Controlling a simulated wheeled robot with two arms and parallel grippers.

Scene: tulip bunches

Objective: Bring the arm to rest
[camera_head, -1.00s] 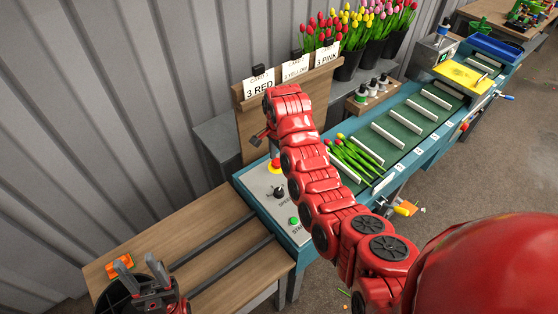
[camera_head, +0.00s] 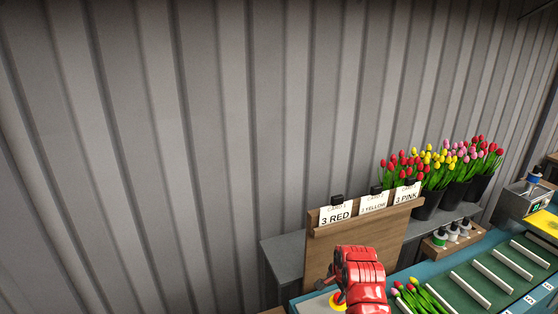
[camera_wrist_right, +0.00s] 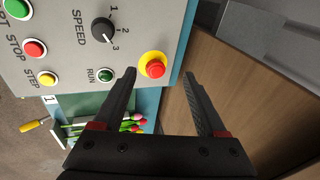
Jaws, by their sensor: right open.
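My right arm (camera_head: 360,280) is red and reaches up from the bottom edge of the head view, in front of the wooden card board. In the right wrist view my right gripper (camera_wrist_right: 160,76) is open, with nothing between its two dark fingers. The red emergency button on its yellow ring (camera_wrist_right: 152,66) shows near the fingertips, beside the left finger; I cannot tell how far apart they are. The control panel (camera_wrist_right: 65,50) has a speed knob (camera_wrist_right: 103,30) and several coloured buttons. My left gripper is in neither view.
The card board (camera_head: 350,250) bears three cards. Behind it stand dark buckets (camera_head: 428,205) of red, yellow and pink tulips. A slatted green conveyor (camera_head: 480,280) runs right, with a few tulips (camera_head: 418,297) on it. A corrugated wall (camera_head: 200,130) fills the back.

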